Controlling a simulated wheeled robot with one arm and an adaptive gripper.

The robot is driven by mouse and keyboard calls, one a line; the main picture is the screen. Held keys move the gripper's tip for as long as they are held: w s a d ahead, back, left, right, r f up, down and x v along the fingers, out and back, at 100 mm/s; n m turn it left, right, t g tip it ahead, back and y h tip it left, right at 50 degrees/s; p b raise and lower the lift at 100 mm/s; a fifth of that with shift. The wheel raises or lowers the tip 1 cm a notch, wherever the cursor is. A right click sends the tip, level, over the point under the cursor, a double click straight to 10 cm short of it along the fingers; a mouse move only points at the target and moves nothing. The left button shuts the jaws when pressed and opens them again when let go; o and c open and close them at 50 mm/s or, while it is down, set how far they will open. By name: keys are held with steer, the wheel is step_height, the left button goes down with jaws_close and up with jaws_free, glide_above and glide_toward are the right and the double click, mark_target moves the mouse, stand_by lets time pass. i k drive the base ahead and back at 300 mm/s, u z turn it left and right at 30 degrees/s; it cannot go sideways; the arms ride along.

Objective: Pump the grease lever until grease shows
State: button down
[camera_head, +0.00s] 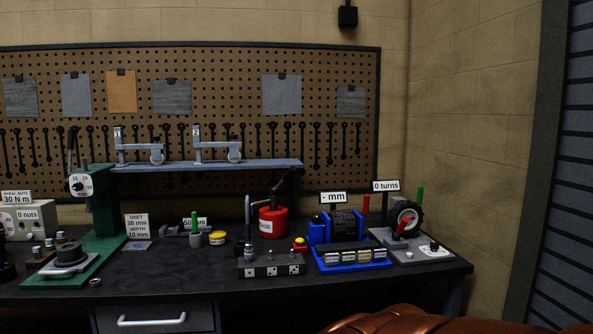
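A red grease pot (272,223), with white lettering partly legible as "EASE", stands on the dark workbench right of centre. A dark lever (284,186) rises from its top and slants up to the right. A grey upright tube (247,215) stands just left of the pot. No grease can be made out at this size. A copper-coloured rounded part of my arm (400,320) shows at the bottom right edge. My gripper is not visible, so its state and its distance from the lever are hidden.
A blue tray (350,262) and a grey wheel fixture (412,247) stand to the right. A green press (103,215) stands at the left. A shelf (205,166) hangs behind. Some bare bench lies at front centre.

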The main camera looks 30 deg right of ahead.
mark_target(284, 179)
steer(key=z, duration=0.9)
steer(key=i, duration=1.6)
steer(key=u, duration=1.05)
steer(key=i, duration=0.45)
steer(key=u, duration=0.45)
